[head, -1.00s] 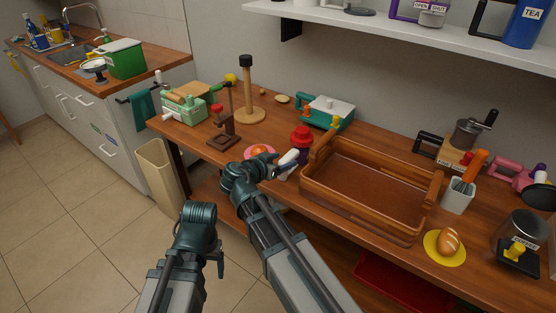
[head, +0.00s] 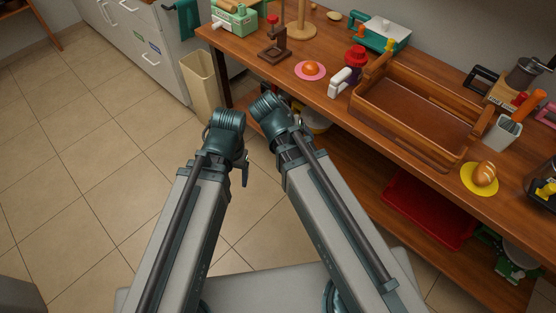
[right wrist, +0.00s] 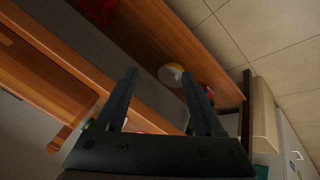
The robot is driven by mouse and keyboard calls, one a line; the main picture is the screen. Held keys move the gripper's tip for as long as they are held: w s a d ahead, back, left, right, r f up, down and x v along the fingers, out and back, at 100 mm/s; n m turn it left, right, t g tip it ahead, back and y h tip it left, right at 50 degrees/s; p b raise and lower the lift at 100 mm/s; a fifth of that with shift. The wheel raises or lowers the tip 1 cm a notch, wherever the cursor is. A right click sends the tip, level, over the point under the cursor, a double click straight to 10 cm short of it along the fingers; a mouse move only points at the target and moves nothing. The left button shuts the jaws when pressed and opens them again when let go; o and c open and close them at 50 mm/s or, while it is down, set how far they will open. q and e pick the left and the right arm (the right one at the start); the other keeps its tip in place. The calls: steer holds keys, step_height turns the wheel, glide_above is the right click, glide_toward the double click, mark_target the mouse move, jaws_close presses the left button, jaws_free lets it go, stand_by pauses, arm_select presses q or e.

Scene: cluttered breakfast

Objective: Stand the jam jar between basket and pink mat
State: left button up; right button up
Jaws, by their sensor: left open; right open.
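A dark red object with a red top (head: 355,57), which may be the jam jar, stands on the table left of the wooden basket (head: 374,116). The pink mat (head: 299,75) lies further left with an orange-red round thing on it. A white item (head: 340,82) sits in front of the red-topped object, between mat and basket. My left gripper (head: 246,172) is only partly visible, low in front of the table and away from these things. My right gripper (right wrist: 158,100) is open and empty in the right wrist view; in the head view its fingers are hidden.
A coffee-grinder-like stand (head: 273,42) is left of the mat. A teal-and-white appliance (head: 382,33) stands behind. A bread roll (head: 484,174) on a yellow mat is right of the basket. A lower shelf holds a red tray (head: 425,208). A beige bin (head: 201,85) stands left.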

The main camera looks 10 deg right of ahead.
steer(key=s+a+f+n+g+y, duration=0.3)
steer(key=s+a+n, duration=0.3)
steer(key=s+a, duration=0.2)
steer(key=shift+s+a+n+y, duration=0.4)
steer(key=shift+s+y, duration=0.1)
steer(key=shift+s, duration=0.35)
steer(key=shift+r, duration=0.1)
step_height(320, 180, up, 10)
steer(key=p, duration=1)
